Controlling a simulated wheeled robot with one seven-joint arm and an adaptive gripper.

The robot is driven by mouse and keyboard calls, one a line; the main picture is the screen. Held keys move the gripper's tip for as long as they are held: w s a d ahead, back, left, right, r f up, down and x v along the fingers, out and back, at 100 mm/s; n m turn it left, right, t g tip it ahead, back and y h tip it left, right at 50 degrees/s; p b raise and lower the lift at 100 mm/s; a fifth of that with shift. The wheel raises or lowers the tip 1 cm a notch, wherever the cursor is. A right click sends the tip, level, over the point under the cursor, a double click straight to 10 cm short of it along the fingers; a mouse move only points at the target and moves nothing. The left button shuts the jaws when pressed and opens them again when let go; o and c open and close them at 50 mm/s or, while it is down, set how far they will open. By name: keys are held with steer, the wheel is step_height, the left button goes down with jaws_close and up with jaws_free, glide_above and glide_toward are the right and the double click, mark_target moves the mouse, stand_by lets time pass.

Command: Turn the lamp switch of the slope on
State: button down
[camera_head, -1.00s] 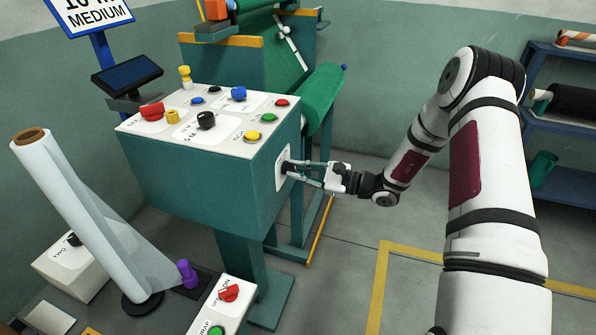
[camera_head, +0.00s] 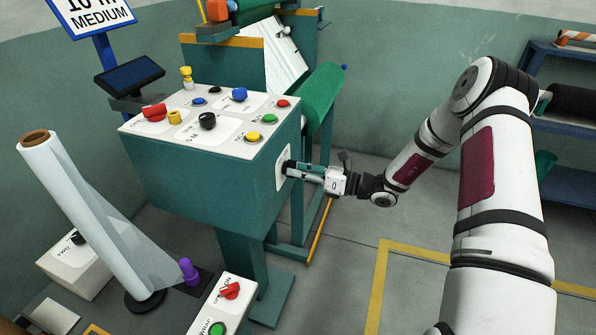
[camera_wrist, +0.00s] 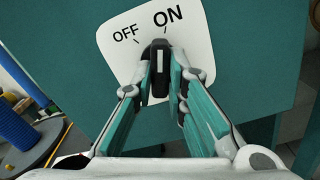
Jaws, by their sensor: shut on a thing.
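The lamp switch is a black rotary knob (camera_wrist: 159,55) with a white line, on a white plate (camera_wrist: 112,58) marked OFF and ON. The plate is on the right side wall of the teal console (camera_head: 220,190). The knob's line points up, close to the ON mark. My gripper (camera_head: 296,169) is shut on the knob, one finger on each side of it in the wrist view. The slope (camera_head: 285,62) behind the console is brightly lit and shows fine stripes.
The console top carries several buttons and knobs, including a black knob (camera_head: 207,120) and a red one (camera_head: 154,112). A green roll (camera_head: 318,98) sits behind the gripper. A blue shelf (camera_head: 565,120) stands at right; the floor between is clear.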

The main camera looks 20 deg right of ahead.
steer(key=shift+m, duration=0.8)
steer(key=c, duration=1.6)
jaws_free()
steer(key=shift+s+d, duration=0.1)
steer(key=v, duration=1.2)
